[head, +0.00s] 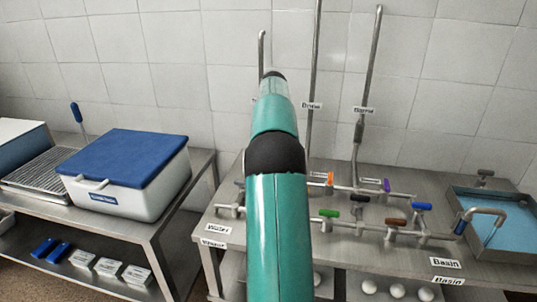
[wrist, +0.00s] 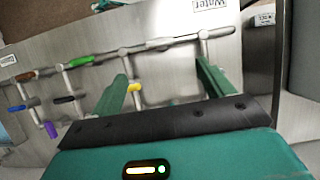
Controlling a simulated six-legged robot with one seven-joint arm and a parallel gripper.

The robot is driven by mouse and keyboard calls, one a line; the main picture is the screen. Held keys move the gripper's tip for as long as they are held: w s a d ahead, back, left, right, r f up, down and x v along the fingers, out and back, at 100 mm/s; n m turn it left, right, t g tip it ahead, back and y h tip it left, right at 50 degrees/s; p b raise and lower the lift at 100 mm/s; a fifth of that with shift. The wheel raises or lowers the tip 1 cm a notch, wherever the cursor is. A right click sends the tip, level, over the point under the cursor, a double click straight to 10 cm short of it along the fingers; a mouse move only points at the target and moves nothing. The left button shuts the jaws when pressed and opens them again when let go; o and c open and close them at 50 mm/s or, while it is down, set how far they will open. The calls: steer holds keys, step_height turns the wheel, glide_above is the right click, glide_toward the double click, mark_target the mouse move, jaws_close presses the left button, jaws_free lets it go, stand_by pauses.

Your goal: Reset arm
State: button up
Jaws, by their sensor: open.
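My green arm (head: 278,215) rises through the middle of the head view and points away toward the tiled wall. My gripper is hidden there behind the arm. In the wrist view my gripper (wrist: 162,70) has its two green fingers spread wide apart, with nothing between the tips. The fingers show against the steel bench (wrist: 140,22) and its pipes. A yellow valve handle (wrist: 134,87) shows close beside the left finger in the picture; I cannot tell the gap in depth.
The right bench (head: 345,255) carries pipes with coloured valve handles, including a green one (head: 329,213), and a basin (head: 515,215). Tall pipes (head: 368,80) rise behind it. A blue-lidded box (head: 125,158) sits on the left bench. White tiled wall (head: 170,60) stands behind.

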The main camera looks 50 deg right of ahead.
stand_by(0.3)
steer(key=w+a+r+n+t+h, duration=0.1)
steer(key=w+a+r+n+h, duration=0.2)
steer(key=a, duration=0.9)
steer(key=a+r+n+t, duration=0.1)
steer(key=a+r+n, duration=0.3)
steer(key=a, duration=0.9)
steer(key=s+a+f+n+t, duration=0.1)
steer(key=s+a+f+n, duration=0.1)
steer(key=s+a, duration=0.2)
steer(key=s+a+f+n+t, duration=0.2)
steer(key=s+a, duration=0.3)
steer(key=a, duration=0.6)
steer(key=s+a+f+n+t+h, duration=0.1)
steer(key=s+a+f+n+t, duration=0.1)
steer(key=s+a, duration=0.2)
steer(key=a, duration=0.3)
steer(key=shift+s+a, duration=0.15)
steer(key=c, duration=0.9)
steer(key=shift+d, duration=0.2)
steer(key=shift+c, duration=0.3)
